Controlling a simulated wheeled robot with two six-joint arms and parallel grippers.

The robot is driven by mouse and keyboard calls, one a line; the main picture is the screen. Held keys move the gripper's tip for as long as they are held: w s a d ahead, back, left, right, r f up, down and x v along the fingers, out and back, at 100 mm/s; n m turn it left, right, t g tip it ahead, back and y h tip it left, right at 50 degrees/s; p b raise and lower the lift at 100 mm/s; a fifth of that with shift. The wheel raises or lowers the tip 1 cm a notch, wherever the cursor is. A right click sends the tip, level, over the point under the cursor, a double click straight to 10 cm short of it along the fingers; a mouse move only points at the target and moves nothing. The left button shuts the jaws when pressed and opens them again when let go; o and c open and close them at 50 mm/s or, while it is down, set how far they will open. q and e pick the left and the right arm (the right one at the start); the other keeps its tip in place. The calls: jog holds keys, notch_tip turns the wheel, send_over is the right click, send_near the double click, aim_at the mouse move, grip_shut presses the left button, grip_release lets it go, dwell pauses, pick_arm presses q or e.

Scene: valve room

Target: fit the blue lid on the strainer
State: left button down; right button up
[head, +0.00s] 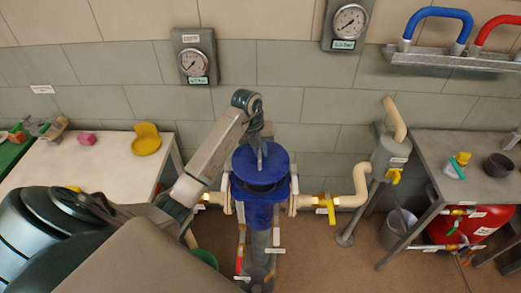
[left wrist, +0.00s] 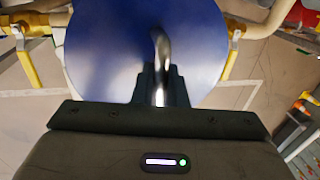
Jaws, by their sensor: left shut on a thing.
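The round blue lid (head: 274,163) is over the top of the blue strainer (head: 262,212) in the middle of the head view. A dark band shows between the lid's underside and the strainer body; I cannot tell whether they touch anywhere. My left gripper (head: 262,150) points down at the lid's middle. In the left wrist view the lid (left wrist: 105,45) fills the top, and my left gripper (left wrist: 162,88) is shut on its bent metal handle (left wrist: 161,45). The strainer's opening is hidden under the lid. My right gripper is not in view.
Cream pipes with yellow valve handles (head: 330,211) run out on both sides of the strainer. A white table (head: 105,165) stands at left, a grey bench (head: 450,150) at right with a red tank (head: 470,218) below. A grey bucket (head: 398,228) is on the floor.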

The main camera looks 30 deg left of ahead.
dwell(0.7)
pick_arm(q)
jog(key=shift+f+b, duration=0.9)
jog(key=shift+f, duration=0.25)
jog(key=shift+f+b, duration=0.3)
jog(key=shift+f, duration=0.1)
jog(key=shift+f, duration=0.1)
jog(key=shift+f+b, duration=0.4)
jog(key=shift+f, duration=0.35)
jog(key=shift+f+b, duration=0.2)
jog(key=shift+b, duration=0.15)
jog(key=shift+f+b, duration=0.5)
jog(key=shift+f, duration=0.25)
dwell(1.2)
